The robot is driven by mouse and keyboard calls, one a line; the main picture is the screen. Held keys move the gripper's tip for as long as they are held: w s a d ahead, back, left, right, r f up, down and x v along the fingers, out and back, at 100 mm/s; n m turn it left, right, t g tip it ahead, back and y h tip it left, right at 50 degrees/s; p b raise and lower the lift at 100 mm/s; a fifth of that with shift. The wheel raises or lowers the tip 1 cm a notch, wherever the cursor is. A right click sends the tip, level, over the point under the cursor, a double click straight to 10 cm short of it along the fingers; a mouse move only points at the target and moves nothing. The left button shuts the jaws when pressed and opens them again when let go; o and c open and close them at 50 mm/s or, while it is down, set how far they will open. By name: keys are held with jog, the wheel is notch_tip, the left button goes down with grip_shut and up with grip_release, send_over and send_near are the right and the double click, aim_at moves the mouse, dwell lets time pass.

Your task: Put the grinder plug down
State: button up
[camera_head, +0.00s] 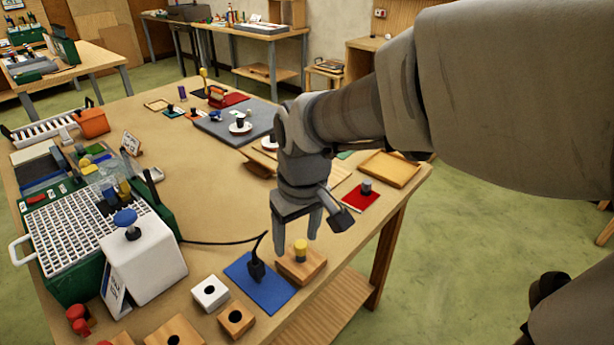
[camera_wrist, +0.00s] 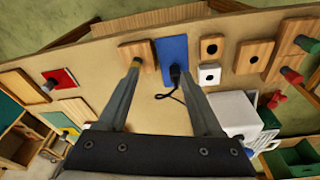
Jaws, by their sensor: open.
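The grinder plug (camera_head: 256,268) is black and stands on the blue mat (camera_head: 277,290) near the table's front edge, its black cord rising from it and running left toward the white grinder (camera_head: 148,265). In the wrist view the plug (camera_wrist: 175,74) shows on the blue mat (camera_wrist: 170,50), between the spread fingers and nearer the right one. My gripper (camera_head: 297,232) is open and empty, pointing down. In the head view it is above and right of the plug, apart from it, over the wooden block with a yellow-topped peg (camera_head: 300,247).
A white block (camera_head: 210,292) and a wooden block (camera_head: 236,320), each with a hole, sit left of the mat. A green-framed white grid (camera_head: 85,235) stands behind the grinder. A red mat (camera_head: 360,197) lies right of my gripper. The table's middle is clear.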

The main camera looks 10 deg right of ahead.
jog(key=s+d+r+m+t, duration=0.3)
jog(key=s+d+r, duration=0.2)
jog(key=s, duration=0.5)
jog(key=shift+s+r+m+t, duration=0.2)
jog(key=shift+r+m+t, duration=0.1)
jog(key=shift+r, duration=0.6)
jog(key=shift+c, duration=1.4)
jog(key=shift+a, duration=0.15)
